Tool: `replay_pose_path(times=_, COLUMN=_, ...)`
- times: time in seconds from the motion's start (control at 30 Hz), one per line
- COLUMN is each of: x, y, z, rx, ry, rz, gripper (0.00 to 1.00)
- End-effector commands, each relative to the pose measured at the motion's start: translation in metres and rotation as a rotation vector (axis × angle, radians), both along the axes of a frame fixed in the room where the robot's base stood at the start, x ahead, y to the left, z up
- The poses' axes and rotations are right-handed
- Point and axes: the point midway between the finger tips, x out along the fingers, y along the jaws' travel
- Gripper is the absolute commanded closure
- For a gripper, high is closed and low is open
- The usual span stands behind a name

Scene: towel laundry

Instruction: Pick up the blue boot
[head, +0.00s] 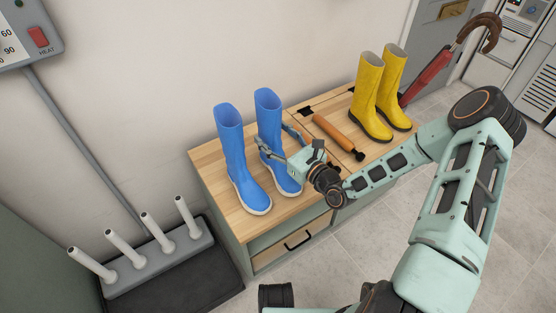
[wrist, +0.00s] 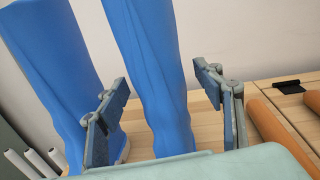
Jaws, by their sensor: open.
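Two blue boots stand upright side by side on the wooden bench top: a left one (head: 232,150) and a right one (head: 269,125). My gripper (head: 276,143) is open at the right boot. In the wrist view the right boot's shaft (wrist: 158,75) rises between the two open fingers of my gripper (wrist: 163,92), with a gap visible on the right finger's side. The left finger lies between the two boots, and the left boot (wrist: 50,60) is outside it. Part of the right boot's foot is hidden behind my gripper in the head view.
A brown roller-like object (head: 338,134) lies on the bench (head: 205,168) right of my gripper. Yellow boots (head: 368,90) stand farther right, with a red umbrella (head: 428,75) beyond. A rack with several white pegs (head: 160,262) is at lower left. The wall is close behind.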

Motion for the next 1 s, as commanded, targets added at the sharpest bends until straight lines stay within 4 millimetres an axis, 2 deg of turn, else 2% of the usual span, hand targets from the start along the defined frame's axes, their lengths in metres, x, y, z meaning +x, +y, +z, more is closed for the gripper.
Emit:
replay_pose_path(times=0.3, x=0.0056, y=0.0047, z=0.0005, rx=-0.001, ry=0.001, rz=0.000, gripper=0.39)
replay_pose_path(times=0.87, x=0.0051, y=0.0047, z=0.0001, rx=-0.001, ry=0.001, rz=0.001, gripper=1.00)
replay_pose_path(times=1.0, x=0.0052, y=0.0049, z=0.0011, rx=0.001, ry=-0.001, rz=0.001, gripper=1.00)
